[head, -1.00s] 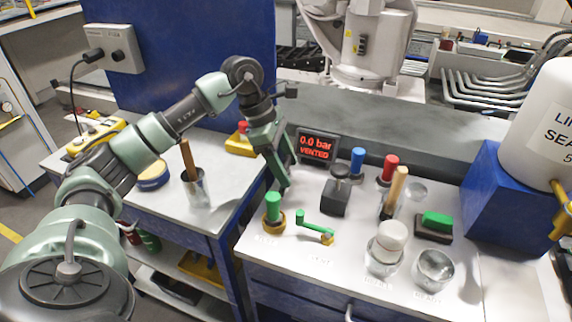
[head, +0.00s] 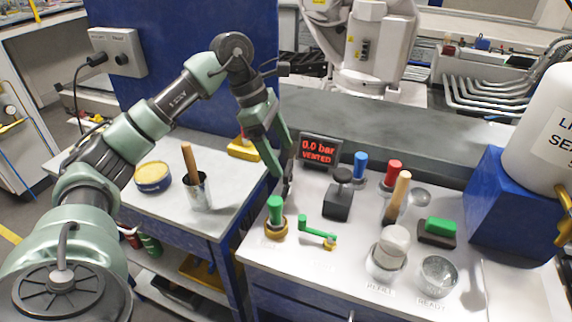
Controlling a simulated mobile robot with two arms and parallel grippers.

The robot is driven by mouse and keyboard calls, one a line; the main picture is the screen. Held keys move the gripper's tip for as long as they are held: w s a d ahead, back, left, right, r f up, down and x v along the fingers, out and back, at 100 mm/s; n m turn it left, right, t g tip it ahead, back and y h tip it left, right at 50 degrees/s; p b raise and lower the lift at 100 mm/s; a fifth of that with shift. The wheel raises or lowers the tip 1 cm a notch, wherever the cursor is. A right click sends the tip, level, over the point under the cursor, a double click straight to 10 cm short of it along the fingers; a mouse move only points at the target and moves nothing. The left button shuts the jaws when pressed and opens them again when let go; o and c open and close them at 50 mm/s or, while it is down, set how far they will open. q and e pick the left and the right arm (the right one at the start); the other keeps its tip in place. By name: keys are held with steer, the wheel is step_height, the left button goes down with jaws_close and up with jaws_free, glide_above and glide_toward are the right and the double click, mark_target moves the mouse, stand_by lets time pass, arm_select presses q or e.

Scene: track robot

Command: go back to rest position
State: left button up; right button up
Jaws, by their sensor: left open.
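My left arm comes in from the left and reaches over the left table. My left gripper (head: 284,182) hangs pointing down, its fingers apart and nothing between them. It is above the back left of the right bench, just behind the green-topped knob (head: 275,212) in the picture. It looks apart from the knob, but the exact gap cannot be told. My right gripper is not in view.
The bench holds a green lever (head: 318,232), a display reading 0.0 bar (head: 317,149), a black block (head: 337,203), a glass jar (head: 389,250) and a metal cup (head: 438,273). A cup with a wooden handle (head: 198,192) and a tin (head: 152,178) stand on the left table.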

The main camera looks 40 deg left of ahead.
arm_select(q)
steer(key=v, duration=0.2)
steer(key=shift+a+r, duration=0.1)
steer(key=shift+r, duration=0.15)
